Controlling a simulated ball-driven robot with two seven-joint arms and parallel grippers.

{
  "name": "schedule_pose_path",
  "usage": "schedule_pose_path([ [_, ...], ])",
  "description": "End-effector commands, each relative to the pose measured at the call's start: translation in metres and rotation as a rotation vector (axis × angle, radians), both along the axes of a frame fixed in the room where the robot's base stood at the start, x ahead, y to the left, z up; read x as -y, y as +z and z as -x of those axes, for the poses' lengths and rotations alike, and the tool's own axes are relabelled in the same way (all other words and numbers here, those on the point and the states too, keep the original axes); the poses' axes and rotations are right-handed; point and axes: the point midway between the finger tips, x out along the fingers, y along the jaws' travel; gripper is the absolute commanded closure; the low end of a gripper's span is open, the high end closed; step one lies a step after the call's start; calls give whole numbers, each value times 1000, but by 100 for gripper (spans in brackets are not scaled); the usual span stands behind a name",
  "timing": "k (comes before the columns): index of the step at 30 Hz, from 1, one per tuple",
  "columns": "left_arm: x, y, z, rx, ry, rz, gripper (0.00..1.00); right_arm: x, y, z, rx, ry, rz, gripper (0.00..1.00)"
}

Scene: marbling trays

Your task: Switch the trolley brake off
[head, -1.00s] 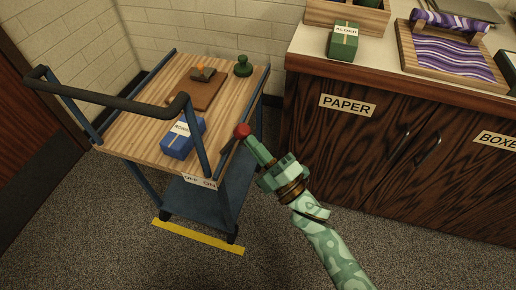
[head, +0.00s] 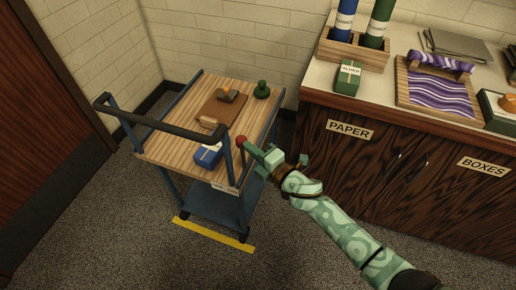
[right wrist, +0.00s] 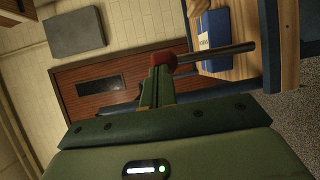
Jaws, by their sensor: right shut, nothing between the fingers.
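The trolley (head: 163,139) has a wooden top, a blue frame and a black push handle. Its brake lever shows as a red knob (head: 241,140) on a dark rod at the top's right side; the knob also shows in the right wrist view (right wrist: 164,59), with the rod (right wrist: 215,53) running right. A white label (head: 225,188) sits on the trolley's near edge, its words too small to read now. My right gripper (head: 252,149) is shut and empty, its fingertips (right wrist: 160,72) right at the knob; whether they touch it I cannot tell. My left gripper is out of view.
On the trolley are a blue box (head: 208,157), a brown board (head: 213,112) and a green knobbed piece (head: 262,90). A counter with wooden cabinets (head: 385,165) stands to the right. A yellow strip (head: 213,235) marks the open carpet before the trolley.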

Motion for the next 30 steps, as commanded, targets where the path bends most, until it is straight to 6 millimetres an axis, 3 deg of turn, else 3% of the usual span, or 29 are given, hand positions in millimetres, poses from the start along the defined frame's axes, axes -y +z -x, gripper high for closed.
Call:
schedule_pose_path([
  [3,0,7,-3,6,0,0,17,-14,4,-4,-2,0,-8,100],
  [12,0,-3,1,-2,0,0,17,-42,0,-13,-1,1,-9,100],
  [30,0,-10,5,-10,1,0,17,-60,0,-18,0,3,-11,100],
])
